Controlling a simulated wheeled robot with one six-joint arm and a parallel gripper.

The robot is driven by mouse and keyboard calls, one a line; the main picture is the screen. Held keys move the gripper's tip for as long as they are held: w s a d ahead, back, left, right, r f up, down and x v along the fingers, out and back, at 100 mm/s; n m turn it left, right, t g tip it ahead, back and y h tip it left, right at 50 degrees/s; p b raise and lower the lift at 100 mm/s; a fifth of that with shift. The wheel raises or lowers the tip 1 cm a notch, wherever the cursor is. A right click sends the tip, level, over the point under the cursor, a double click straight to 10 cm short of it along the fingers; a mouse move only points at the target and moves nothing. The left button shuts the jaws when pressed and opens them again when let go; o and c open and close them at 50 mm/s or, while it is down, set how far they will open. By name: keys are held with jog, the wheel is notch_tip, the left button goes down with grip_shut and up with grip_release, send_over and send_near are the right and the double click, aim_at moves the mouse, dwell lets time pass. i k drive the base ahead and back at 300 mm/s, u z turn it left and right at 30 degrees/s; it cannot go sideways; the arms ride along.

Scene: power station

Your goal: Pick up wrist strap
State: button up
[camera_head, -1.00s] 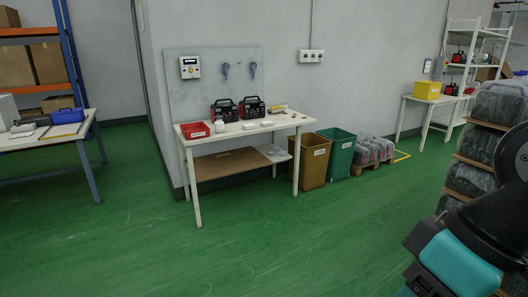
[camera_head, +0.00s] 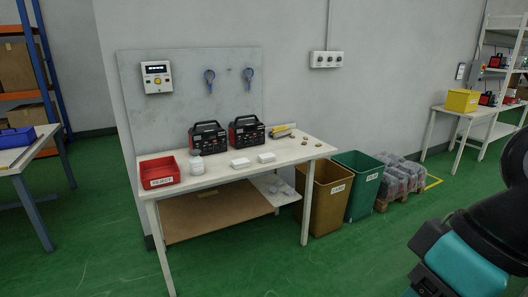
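Two blue looped items, which look like wrist straps, hang on the grey wall panel above the white table. The left strap (camera_head: 210,76) and the right strap (camera_head: 248,74) hang side by side, apart from each other. Both are well out of contact with my arm, whose dark and teal links show at the lower right. My gripper's fingers are not in view.
The white table (camera_head: 222,182) stands below the panel (camera_head: 128,92) and holds a red bin (camera_head: 159,173), two black-and-red devices and white boxes. A brown bin (camera_head: 325,203) and a green bin (camera_head: 360,190) stand at its right. Green floor (camera_head: 360,260) lies clear in front.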

aim_at(210, 81)
jog(key=i, duration=3.1)
jog(key=u, duration=2)
jog(key=i, duration=0.8)
jog(key=z, duration=0.1)
